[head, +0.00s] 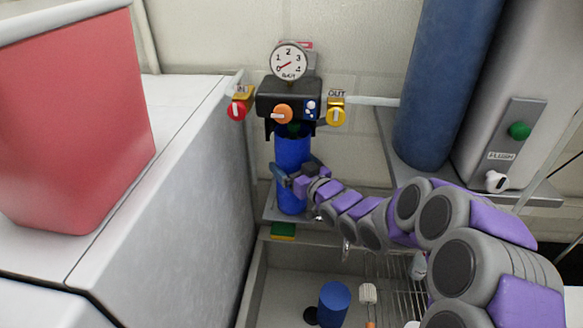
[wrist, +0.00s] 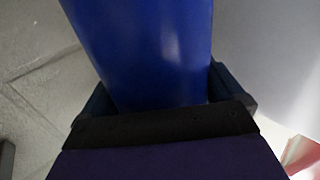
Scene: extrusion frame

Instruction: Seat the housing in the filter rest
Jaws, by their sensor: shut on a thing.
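The blue cylindrical housing (head: 292,150) stands upright directly below the black filter head (head: 289,99). Its top is close under the head; I cannot tell whether they touch. My gripper (head: 297,174) is shut around the housing's lower half. In the wrist view, my gripper (wrist: 157,92) has a dark finger on each side of the housing (wrist: 145,45). A grey ledge (head: 271,212) shows around the housing's bottom; contact there is unclear. I cannot tell for certain which part is the filter rest.
A red valve knob (head: 238,110) and a yellow one (head: 336,116) flank the head, with a gauge (head: 289,61) above. A sink (head: 285,285) below holds a blue cylinder (head: 334,303) and a brush (head: 368,293). A grey cabinet (head: 185,170) stands left, a large blue tank (head: 440,80) right.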

